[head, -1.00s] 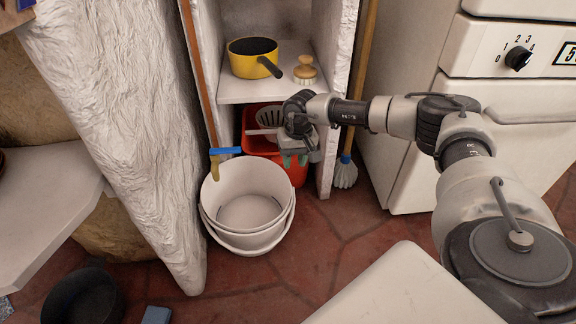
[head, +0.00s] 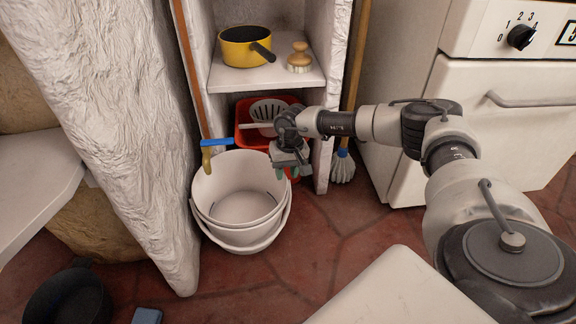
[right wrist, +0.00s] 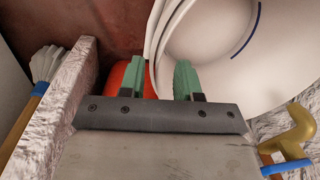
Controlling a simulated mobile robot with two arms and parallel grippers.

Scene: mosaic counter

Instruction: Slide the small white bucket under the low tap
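The small white bucket (head: 232,196) stands upright on the red tiled floor before the shelf unit; its inside shows in the right wrist view (right wrist: 208,50). The low brass tap with a blue lever (head: 207,155) appears above the bucket's back left rim; it also shows in the right wrist view (right wrist: 290,140). My right gripper (head: 289,172) is at the bucket's back right rim. In the right wrist view its green fingers (right wrist: 159,80) are apart, one appearing outside the bucket wall and one over its inside. Contact cannot be told. My left gripper is not in view.
A red bin (head: 246,137) with a skimmer (head: 268,110) stands behind. A yellow pan (head: 240,50) and a brush (head: 299,58) are on the shelf above. A mop (head: 343,165) leans beside the cabinet wall. A dark pan (head: 68,297) lies front left. Floor right of the bucket is clear.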

